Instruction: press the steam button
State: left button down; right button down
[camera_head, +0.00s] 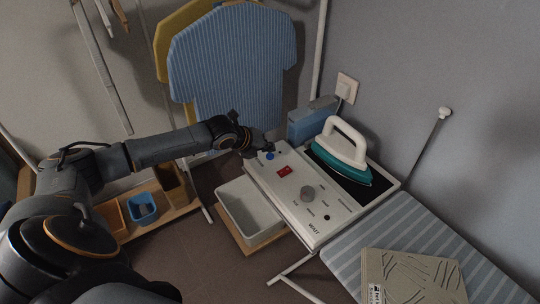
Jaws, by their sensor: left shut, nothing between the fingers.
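The white control panel (322,222) of the ironing station carries a small blue button (270,156) at its far left end, a red switch (285,171) and a grey round knob (307,193). Its labels are too small to read, so I cannot tell from print which one is the steam button. My left gripper (264,148) is shut and empty, its tip right by the blue button. I cannot tell whether it touches the button. My right gripper is not in view.
A teal iron (341,165) with a white handle rests on a dark plate right of the panel. A blue container (310,124) stands behind. A white bin (248,212) sits left of the panel. A striped ironing board (345,262) holds a beige folded item (415,277). Shirts (232,70) hang behind.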

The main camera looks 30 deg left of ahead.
aim_at(268, 157)
pick_arm(q)
jog(key=shift+f, duration=0.4)
jog(key=shift+f, duration=0.45)
dwell(0.8)
jog(key=shift+r+p, duration=0.85)
jog(key=shift+p, duration=0.05)
notch_tip(268, 157, up, 5)
jog(key=p, duration=0.5)
jog(key=shift+r, duration=0.1)
